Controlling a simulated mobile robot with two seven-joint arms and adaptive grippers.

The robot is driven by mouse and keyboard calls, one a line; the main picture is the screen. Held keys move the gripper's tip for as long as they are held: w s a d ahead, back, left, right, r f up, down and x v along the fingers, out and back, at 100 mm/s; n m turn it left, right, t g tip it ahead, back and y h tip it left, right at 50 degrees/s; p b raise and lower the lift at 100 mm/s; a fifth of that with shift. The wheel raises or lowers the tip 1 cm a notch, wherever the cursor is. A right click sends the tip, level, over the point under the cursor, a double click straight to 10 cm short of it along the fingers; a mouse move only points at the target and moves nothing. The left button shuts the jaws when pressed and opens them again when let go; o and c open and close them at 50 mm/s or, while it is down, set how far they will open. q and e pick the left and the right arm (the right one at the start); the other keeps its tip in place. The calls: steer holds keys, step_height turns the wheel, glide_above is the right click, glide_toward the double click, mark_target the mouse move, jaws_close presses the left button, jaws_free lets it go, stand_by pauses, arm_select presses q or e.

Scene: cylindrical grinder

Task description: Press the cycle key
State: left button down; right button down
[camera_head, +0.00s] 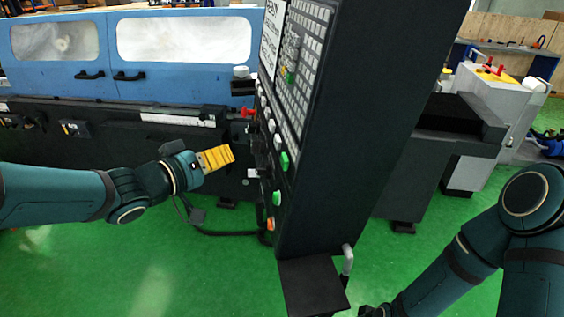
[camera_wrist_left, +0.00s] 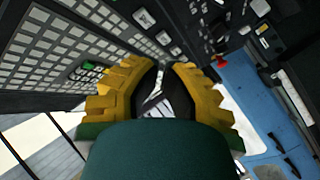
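The tall black control panel (camera_head: 345,120) stands in the middle of the head view, with a grid of pale keys and a column of round buttons on its left-facing side. Green buttons show there, a small one among the keys (camera_head: 290,76) and a larger one lower down (camera_head: 284,161). I cannot read which is the cycle key. My left gripper (camera_head: 232,153) has yellow fingers, looks shut and empty, and points at the panel from the left, apart from it. In the left wrist view its fingertips (camera_wrist_left: 164,66) nearly meet, with the key grid (camera_wrist_left: 70,40) beyond. My right gripper is out of view.
The blue grinder (camera_head: 180,75) with two windows stands behind my left arm. A red knob (camera_head: 247,112) juts out near the panel's left edge. A black box (camera_head: 312,287) and a grey handle (camera_head: 348,260) are at the panel's foot. Green floor is open at lower left.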

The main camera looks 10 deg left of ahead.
mark_target(284, 161)
arm_select(q)
steer(key=w+d+f+b, duration=0.1)
steer(key=w+d+b, duration=0.1)
steer(key=d+b, duration=0.4)
steer(key=shift+w+d+f, duration=0.25)
steer(key=shift+w+d, duration=0.15)
steer(key=shift+d, duration=0.45)
stand_by(0.9)
steer(key=shift+w+d+f+b, duration=0.1)
steer(key=shift+w+d+b, duration=0.05)
steer(key=shift+d+b, duration=0.25)
